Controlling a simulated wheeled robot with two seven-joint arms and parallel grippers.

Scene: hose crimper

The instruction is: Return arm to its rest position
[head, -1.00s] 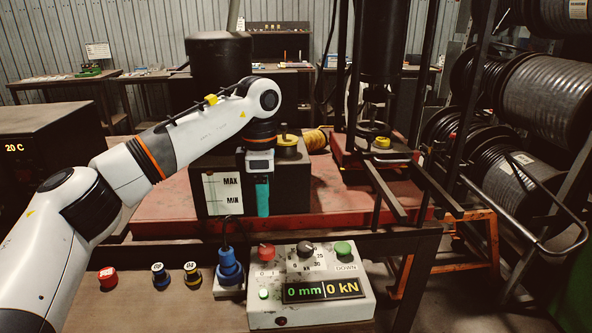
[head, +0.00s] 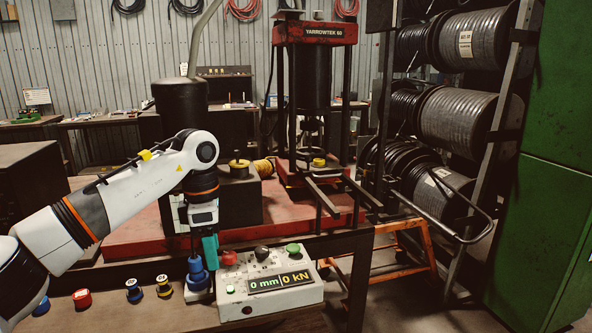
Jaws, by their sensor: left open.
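My left arm comes in from the left, and its gripper (head: 209,262) points down just behind the control box. Its teal fingers are open, and I see nothing between them. The blue plug-like part (head: 197,272) on its pale base stands just left of the fingertips; I cannot tell if they touch. The control box (head: 268,284) shows 0 mm and 0 kN, with a red button (head: 228,258), a dark knob (head: 261,253) and a green button (head: 293,249). The red crimping press (head: 315,33) stands behind. My right gripper is not in view.
Hose reels (head: 458,122) fill a rack at the right, beside a green cabinet (head: 550,170).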

